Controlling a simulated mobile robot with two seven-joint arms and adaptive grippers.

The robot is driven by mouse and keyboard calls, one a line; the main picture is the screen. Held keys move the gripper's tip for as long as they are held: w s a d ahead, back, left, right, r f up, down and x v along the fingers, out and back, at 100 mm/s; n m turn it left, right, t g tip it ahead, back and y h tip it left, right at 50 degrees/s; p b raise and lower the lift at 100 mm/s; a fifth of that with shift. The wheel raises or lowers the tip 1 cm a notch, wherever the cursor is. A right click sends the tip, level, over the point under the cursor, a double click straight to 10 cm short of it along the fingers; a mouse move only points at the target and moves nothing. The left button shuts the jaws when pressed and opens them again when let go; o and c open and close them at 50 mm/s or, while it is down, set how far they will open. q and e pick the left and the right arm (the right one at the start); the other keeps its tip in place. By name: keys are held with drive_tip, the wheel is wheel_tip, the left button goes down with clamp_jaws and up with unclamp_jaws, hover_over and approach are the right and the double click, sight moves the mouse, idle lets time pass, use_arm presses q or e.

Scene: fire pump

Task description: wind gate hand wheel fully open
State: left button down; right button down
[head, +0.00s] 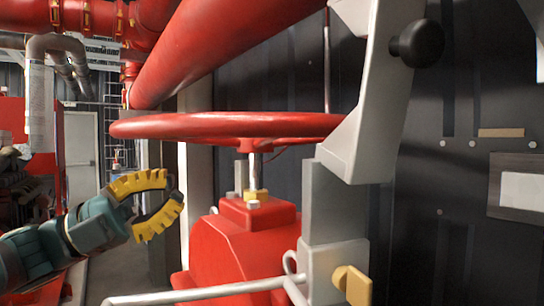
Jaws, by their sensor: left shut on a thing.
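The red hand wheel (215,126) lies level across the middle of the head view, seen nearly edge-on. Its bright stem (254,170) runs down through a brass-coloured nut into the red valve body (235,250). A pale metal part hides the wheel's right end. My left gripper (177,190), teal with yellow ribbed fingers, is below the wheel's left part and left of the valve body. Its fingers are curled with their tips close together. It looks apart from the rim, and I cannot make out what is between the fingers. My right gripper is not in view.
A pale metal part (375,105) with a black knob (418,44) stands close at the right. A thick red pipe (205,45) crosses above the wheel.

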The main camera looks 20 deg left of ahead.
use_arm(q)
drive_tip(key=x, duration=1.3)
drive_tip(key=shift+d+p, duration=0.35)
drive_tip(key=shift+p, duration=0.05)
drive_tip(key=shift+d+r, duration=0.1)
